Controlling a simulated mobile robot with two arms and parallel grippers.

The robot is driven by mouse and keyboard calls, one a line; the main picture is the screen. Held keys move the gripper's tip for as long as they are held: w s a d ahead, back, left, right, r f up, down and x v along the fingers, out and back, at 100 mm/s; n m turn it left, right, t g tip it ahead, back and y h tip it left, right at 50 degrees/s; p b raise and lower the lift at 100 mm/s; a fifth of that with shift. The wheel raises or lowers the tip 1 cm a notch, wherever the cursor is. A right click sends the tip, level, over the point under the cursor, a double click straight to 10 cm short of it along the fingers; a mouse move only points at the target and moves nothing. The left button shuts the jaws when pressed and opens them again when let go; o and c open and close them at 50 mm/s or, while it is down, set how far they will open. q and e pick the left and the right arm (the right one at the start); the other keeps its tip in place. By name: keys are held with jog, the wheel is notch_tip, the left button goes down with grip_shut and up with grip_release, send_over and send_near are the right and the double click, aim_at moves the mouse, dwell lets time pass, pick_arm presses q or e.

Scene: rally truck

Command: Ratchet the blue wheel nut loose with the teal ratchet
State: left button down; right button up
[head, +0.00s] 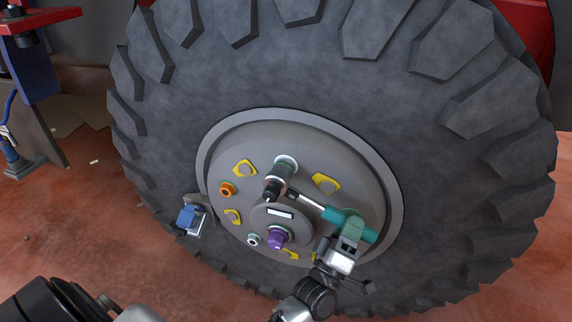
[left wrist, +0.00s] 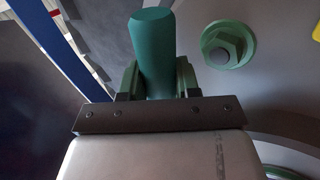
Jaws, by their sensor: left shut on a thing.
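The teal ratchet (head: 338,219) lies across the wheel hub (head: 262,150), with its handle at the lower right and its dark head near the hub centre. A grey socket (head: 281,171) runs from the head to the hub face. The nut under it is hidden, so I cannot make out the blue wheel nut. My left gripper (head: 351,235) is shut on the handle. In the left wrist view the teal handle (left wrist: 151,50) stands between the green fingers, with a green nut (left wrist: 228,46) to its right. My right gripper is not in view.
Orange (head: 228,188), white (head: 254,240) and purple (head: 279,237) nuts sit around the hub among yellow markers (head: 327,184). A large dark tyre (head: 440,190) surrounds it. A blue object (head: 188,217) is at the tyre's lower left. Reddish floor is open at left.

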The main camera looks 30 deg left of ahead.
pick_arm(q)
jog(key=a+f+m+h, duration=0.1)
jog(key=m, duration=0.1)
jog(key=a+f+m+g+h, duration=0.1)
jog(key=f+m, duration=0.1)
jog(key=a+f+m+g+h, duration=0.1)
jog(key=m, duration=0.1)
jog(key=shift+s+a+f+h, duration=0.1)
jog(key=shift+s+f+h, duration=0.2)
jog(key=shift+s, duration=0.1)
